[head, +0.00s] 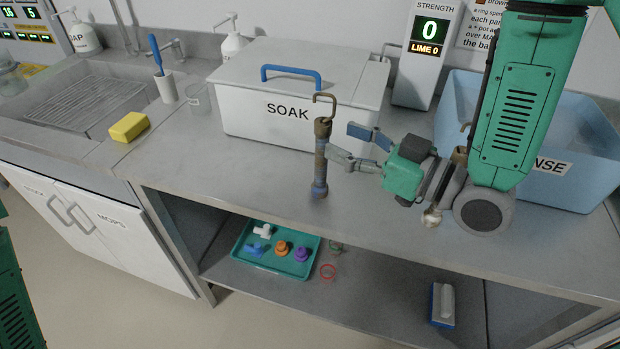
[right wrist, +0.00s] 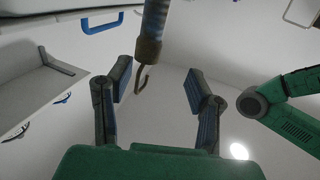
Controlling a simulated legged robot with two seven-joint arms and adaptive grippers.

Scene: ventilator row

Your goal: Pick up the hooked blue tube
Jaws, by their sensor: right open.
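The hooked blue tube (head: 320,168) stands upright on the metal counter in front of the SOAK box. It is blue with brown, rusty patches and has a brown hook at its top. My right gripper (head: 345,142) is open just right of the tube, with its fingers pointing at it. In the right wrist view, the tube (right wrist: 152,30) and its hook lie beyond the open right gripper (right wrist: 158,82), between the lines of its two fingers. I see no grip on it. My left gripper is not in view.
The SOAK box (head: 290,115) stands close behind the tube. The blue RINSE basin (head: 570,185) is at the right, partly behind my arm. Another brown hooked piece (head: 461,155) is mostly hidden by my right arm. A teal tray (head: 240,262) lies on the lower shelf.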

